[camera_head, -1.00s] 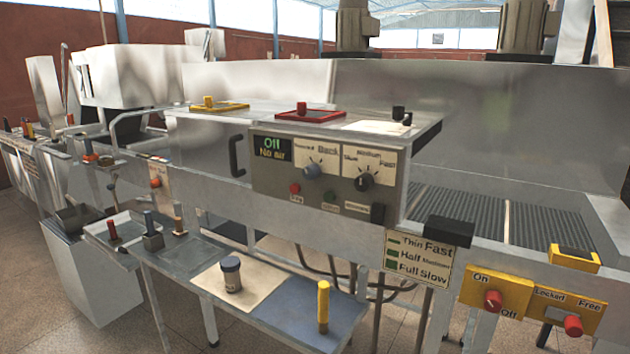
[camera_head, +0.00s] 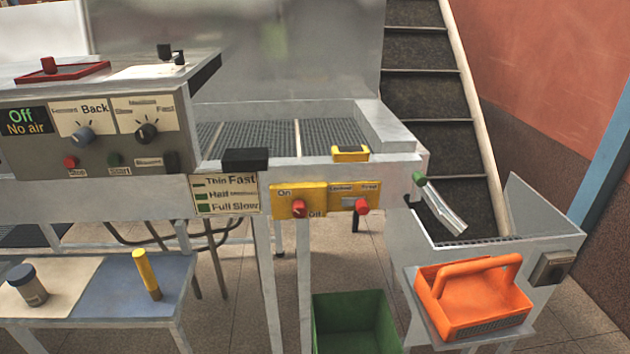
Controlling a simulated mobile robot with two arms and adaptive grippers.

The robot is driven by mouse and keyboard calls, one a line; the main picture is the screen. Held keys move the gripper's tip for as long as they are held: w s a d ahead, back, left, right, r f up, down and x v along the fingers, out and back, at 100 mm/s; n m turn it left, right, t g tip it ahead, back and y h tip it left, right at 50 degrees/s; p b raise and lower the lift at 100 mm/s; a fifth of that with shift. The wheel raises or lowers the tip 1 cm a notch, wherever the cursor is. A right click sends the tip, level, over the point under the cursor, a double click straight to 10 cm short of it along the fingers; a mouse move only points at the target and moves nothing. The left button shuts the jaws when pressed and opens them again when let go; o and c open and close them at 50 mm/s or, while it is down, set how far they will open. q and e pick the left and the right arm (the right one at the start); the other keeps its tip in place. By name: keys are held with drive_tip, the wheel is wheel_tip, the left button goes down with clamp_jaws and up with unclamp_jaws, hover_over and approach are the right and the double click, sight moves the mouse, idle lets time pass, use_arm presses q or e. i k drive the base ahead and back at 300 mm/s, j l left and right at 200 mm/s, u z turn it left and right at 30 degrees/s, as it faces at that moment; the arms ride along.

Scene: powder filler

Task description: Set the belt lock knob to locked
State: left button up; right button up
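The belt lock knob (camera_head: 361,206) is a red knob on the right part of a yellow plate (camera_head: 315,200) on the machine's front rail. The plate's right half carries the labels "Locked" and "Free". The knob sits at the right, under "Free". A second red knob (camera_head: 299,209) on the left half is marked "On" and "Off". Neither of my grippers shows in the head view.
A belt (camera_head: 250,138) lies behind the rail. An orange carrier (camera_head: 473,297) rests on a shelf at the right, below a metal chute. A green bin (camera_head: 355,325) stands on the floor under the plate. A low table (camera_head: 95,310) holds a jar and a yellow cylinder. Stairs rise behind.

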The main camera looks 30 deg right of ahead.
sight(361, 203)
drive_tip(key=z, duration=1.25)
